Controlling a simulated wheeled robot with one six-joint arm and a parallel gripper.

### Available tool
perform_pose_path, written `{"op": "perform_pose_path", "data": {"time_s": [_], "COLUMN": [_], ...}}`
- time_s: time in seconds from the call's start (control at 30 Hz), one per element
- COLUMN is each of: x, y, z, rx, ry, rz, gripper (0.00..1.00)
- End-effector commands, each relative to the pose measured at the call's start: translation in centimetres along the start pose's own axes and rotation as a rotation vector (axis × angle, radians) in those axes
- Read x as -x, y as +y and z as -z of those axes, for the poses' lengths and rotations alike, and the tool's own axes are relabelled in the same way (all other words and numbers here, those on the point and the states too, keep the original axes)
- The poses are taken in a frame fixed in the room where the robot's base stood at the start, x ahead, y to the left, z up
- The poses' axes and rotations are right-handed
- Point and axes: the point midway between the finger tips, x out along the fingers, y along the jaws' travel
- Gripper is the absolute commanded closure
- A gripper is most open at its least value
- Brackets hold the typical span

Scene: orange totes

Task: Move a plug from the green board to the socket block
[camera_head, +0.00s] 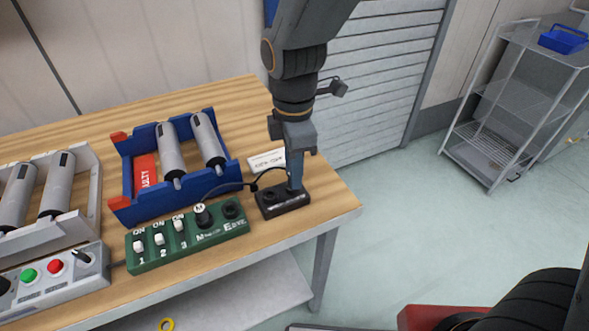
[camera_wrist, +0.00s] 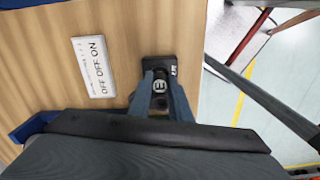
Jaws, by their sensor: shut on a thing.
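The green board (camera_head: 188,236) lies on the table with several switches marked ON. A black plug marked M (camera_head: 202,215) stands in it, and the round socket at its right end, by the E label, is empty (camera_head: 231,209). The black socket block (camera_head: 284,203) is right of the board; its left hole is bare. My gripper (camera_head: 296,186) is down over the block's right part. In the wrist view its fingers are shut on a black plug marked E (camera_wrist: 160,88), over the socket block (camera_wrist: 158,62). Whether the plug is fully seated is hidden.
A blue rack (camera_head: 185,190) with grey cylinders stands behind the board. A grey button box (camera_head: 55,280) is at left. A white label card (camera_head: 267,161) lies behind the block; it also shows in the wrist view (camera_wrist: 94,66). The table's right edge is close.

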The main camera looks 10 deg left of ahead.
Motion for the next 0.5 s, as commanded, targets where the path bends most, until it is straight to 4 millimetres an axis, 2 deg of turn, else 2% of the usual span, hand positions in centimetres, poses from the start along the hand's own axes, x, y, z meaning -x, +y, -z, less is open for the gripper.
{"op": "perform_pose_path", "data": {"time_s": [0.37, 0.4, 0.5], "x": [-0.42, -0.41, -0.4], "y": [0.01, 0.01, 0.0], "z": [0.0, 0.0, 0.0], "rx": [0.0, 0.0, 0.0], "ry": [0.0, 0.0, 0.0], "rz": [0.0, 0.0, 0.0], "gripper": [1.0, 0.77, 0.61]}}
